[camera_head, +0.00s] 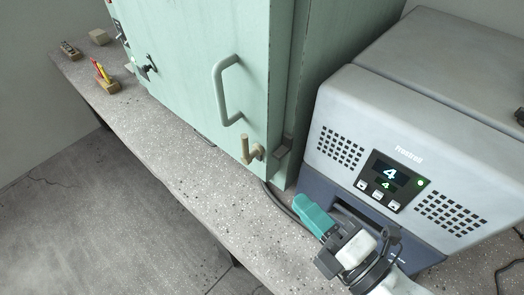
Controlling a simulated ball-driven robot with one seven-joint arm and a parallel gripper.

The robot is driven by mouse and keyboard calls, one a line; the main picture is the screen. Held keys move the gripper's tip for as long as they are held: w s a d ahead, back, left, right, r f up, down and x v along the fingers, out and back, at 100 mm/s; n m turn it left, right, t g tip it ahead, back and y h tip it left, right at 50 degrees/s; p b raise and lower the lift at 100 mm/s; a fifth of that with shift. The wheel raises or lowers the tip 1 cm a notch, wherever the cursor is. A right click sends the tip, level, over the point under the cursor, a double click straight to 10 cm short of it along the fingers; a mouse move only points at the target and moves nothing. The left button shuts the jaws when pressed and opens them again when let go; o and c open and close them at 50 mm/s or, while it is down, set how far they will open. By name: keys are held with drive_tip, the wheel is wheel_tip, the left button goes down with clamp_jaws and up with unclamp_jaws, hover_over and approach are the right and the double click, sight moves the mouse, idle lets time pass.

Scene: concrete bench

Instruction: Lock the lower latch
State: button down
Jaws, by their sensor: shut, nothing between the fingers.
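A pale green cabinet (190,75) stands on the speckled bench, and its door carries a large bar handle (222,90). The lower latch (247,150) is a small tan lever near the door's lower right edge. Its lever arm points upward from a pivot near the door edge. My gripper (303,204), with teal fingers, is shut and empty. It is below and right of the latch, apart from it, in front of the grey machine.
A grey machine (400,140) with a lit display reading 4 stands close on the right. A dark cable (283,203) lies on the bench (190,165) between cabinet and machine. Small wooden blocks (108,87) with red and yellow pieces sit at the far left. The bench's front strip is clear.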

idle(0.3)
drive_tip(key=p, duration=0.2)
approach(247, 146)
drive_tip(key=x, duration=0.6)
drive_tip(key=shift+w+a+f, duration=0.1)
drive_tip(key=shift+w+a, duration=0.15)
drive_tip(key=shift+w, duration=0.1)
